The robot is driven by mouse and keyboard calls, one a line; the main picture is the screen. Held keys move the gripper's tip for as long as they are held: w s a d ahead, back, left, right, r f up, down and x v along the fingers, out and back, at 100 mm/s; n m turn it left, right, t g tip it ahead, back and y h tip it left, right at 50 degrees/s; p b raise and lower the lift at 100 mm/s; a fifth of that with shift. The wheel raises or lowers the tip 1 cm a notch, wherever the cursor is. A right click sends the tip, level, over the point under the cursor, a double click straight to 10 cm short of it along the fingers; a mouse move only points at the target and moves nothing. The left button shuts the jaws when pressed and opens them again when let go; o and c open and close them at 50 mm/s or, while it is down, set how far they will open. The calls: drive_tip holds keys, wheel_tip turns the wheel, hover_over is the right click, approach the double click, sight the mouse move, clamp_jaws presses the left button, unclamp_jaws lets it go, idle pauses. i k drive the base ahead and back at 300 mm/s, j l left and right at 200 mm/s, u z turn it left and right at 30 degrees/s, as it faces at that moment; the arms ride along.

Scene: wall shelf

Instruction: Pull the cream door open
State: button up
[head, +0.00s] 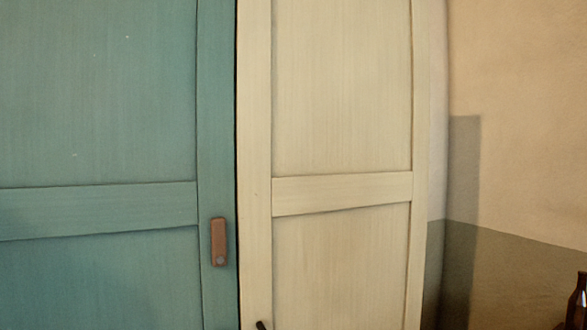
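The cream door (342,197) stands right of centre in the head view, with two panels and a crossbar between them. It looks shut, with a thin dark gap along its left edge. A small dark piece (261,325), perhaps its handle, shows at the bottom left of the door and is cut off by the picture's lower edge. My gripper is not in view, so where it is relative to the door is hidden.
A teal door (100,212) with a brown handle (219,242) adjoins the cream door on the left. A beige and olive wall (520,150) is at the right. A dark brown bottle (577,300) stands at the lower right edge.

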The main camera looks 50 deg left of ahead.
sight(333, 110)
drive_tip(key=u, duration=1.8)
